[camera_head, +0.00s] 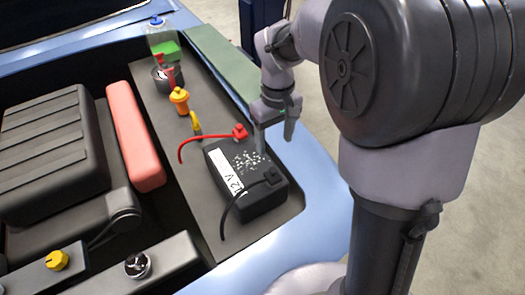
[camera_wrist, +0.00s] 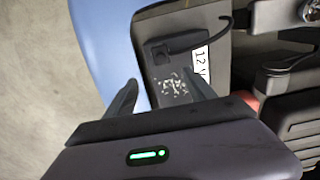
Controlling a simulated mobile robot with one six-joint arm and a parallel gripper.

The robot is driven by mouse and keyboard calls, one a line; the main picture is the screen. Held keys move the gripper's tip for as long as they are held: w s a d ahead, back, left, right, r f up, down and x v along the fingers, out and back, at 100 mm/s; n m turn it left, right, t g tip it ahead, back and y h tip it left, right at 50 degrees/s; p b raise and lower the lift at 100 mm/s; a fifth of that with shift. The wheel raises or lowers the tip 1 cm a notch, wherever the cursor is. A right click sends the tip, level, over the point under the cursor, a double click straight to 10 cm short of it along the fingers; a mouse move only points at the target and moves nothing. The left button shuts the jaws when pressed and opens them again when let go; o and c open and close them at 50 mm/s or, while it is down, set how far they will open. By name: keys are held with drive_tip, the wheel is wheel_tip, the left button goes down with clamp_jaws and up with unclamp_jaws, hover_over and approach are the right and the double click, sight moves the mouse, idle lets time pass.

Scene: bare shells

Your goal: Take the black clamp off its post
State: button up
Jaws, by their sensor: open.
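The black clamp (camera_head: 271,177) sits on the near right corner of the black 12 V battery (camera_head: 262,202), with a black cable curving off to the left. The post under it is hidden. In the wrist view the clamp (camera_wrist: 160,53) is on the battery top (camera_wrist: 160,25), ahead of the fingers and apart from them. My gripper (camera_head: 274,134) is open and empty, near the battery's far right side, beyond the clamp. In the wrist view my gripper (camera_wrist: 160,86) has its two fingers spread over the battery's far end, with whitish crust (camera_wrist: 172,86) between them.
A red clamp (camera_head: 239,132) with a red cable is at the battery's far end, close to my gripper. Yellow (camera_head: 180,100) and red caps and a green-filled bottle (camera_head: 162,42) stand farther back. The engine block (camera_head: 50,140) is left; the blue body edge (camera_head: 325,215) is right.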

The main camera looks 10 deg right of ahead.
sight(273, 170)
drive_tip(key=f+b, duration=0.1)
drive_tip(key=f, duration=0.3)
drive_tip(key=f+b, duration=0.2)
drive_tip(key=f, duration=0.3)
drive_tip(key=shift+s+d, duration=0.1)
drive_tip(key=shift+s, duration=0.1)
wheel_tip(273, 170, down, 5)
drive_tip(key=b, duration=0.3)
drive_tip(key=shift+s+r, duration=0.1)
drive_tip(key=shift+c, duration=0.4)
clamp_jaws()
